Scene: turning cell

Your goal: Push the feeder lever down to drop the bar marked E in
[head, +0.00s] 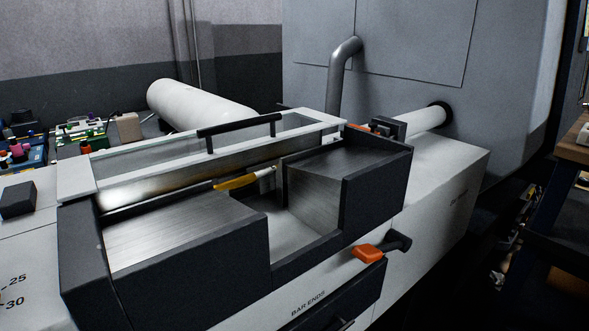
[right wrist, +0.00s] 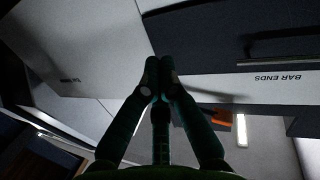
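An orange-ended lever (head: 368,253) with a dark pivot sticks out from the front of the bar feeder (head: 95,257), at its right end in the head view. A bar (head: 245,179) with a yellow end lies in the open trough between the two grey metal blocks. No letter E can be read on it. My right gripper (right wrist: 160,66) shows only in the right wrist view. Its fingertips are together, with nothing visible between them. My left gripper is not in view.
A raised clear cover with a black handle (head: 240,126) runs along the feeder's back. The drawer labelled BAR ENDS (head: 335,306) sits below the lever; its label also shows upside down in the right wrist view. A large grey machine (head: 410,100) stands behind. A wooden-topped bench (head: 578,140) is at right.

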